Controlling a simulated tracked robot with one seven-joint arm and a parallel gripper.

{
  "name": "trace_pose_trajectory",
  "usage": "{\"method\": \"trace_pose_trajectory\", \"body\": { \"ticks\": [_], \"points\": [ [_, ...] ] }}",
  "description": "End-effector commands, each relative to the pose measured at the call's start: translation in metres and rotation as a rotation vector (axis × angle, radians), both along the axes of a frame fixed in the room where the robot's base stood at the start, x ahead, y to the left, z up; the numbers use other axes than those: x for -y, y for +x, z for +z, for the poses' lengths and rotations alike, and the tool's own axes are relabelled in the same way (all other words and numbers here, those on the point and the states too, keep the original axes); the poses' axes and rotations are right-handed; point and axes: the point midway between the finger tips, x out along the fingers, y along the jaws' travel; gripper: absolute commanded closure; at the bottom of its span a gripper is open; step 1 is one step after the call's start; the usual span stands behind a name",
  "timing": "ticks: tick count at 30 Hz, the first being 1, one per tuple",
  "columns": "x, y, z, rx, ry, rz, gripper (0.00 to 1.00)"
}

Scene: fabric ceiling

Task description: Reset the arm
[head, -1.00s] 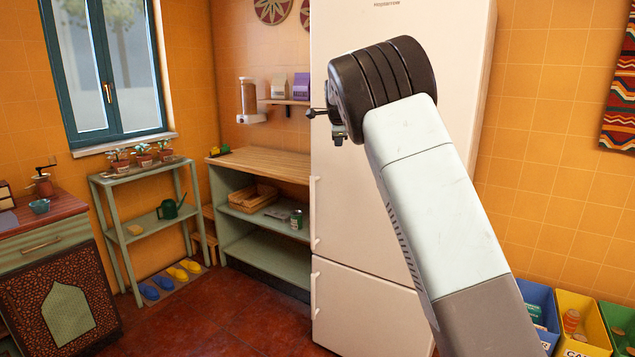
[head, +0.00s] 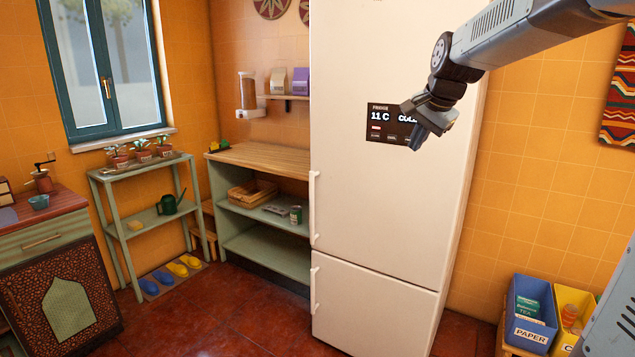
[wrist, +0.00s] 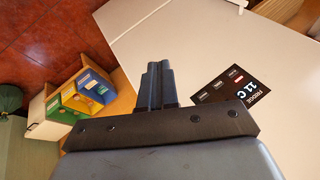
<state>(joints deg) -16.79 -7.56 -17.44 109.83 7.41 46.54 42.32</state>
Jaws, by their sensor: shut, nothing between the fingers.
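My gripper (head: 420,138) is in front of the upper door of the white fridge (head: 380,220), beside its dark display panel (head: 378,122), which reads 11 C. My arm comes in from the upper right and bends at a dark wrist joint. In the wrist view, the two fingers of my gripper (wrist: 157,70) stand together, shut and empty. The fridge (wrist: 190,45) fills much of that view, with its display (wrist: 232,88) right of the fingers. Part of the panel is hidden behind my gripper in the head view.
Sorting bins stand at lower right, including a blue paper bin (head: 530,315). A wooden-topped shelf unit (head: 262,158) is left of the fridge. A green plant stand (head: 140,172) is under the window. The red tiled floor (head: 230,310) between them is clear.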

Motion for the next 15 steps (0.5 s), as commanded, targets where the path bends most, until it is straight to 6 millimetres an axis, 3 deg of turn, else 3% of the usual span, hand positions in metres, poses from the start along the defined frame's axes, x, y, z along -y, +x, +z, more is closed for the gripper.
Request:
{"method": "trace_pose_trajectory", "body": {
  "ticks": [3, 15],
  "points": [
    [0.005, -0.046, -0.002, 0.007, -0.049, 0.093, 1.0],
    [0.008, -0.187, -0.035, 0.024, -0.274, 0.415, 1.0]
  ]
}}
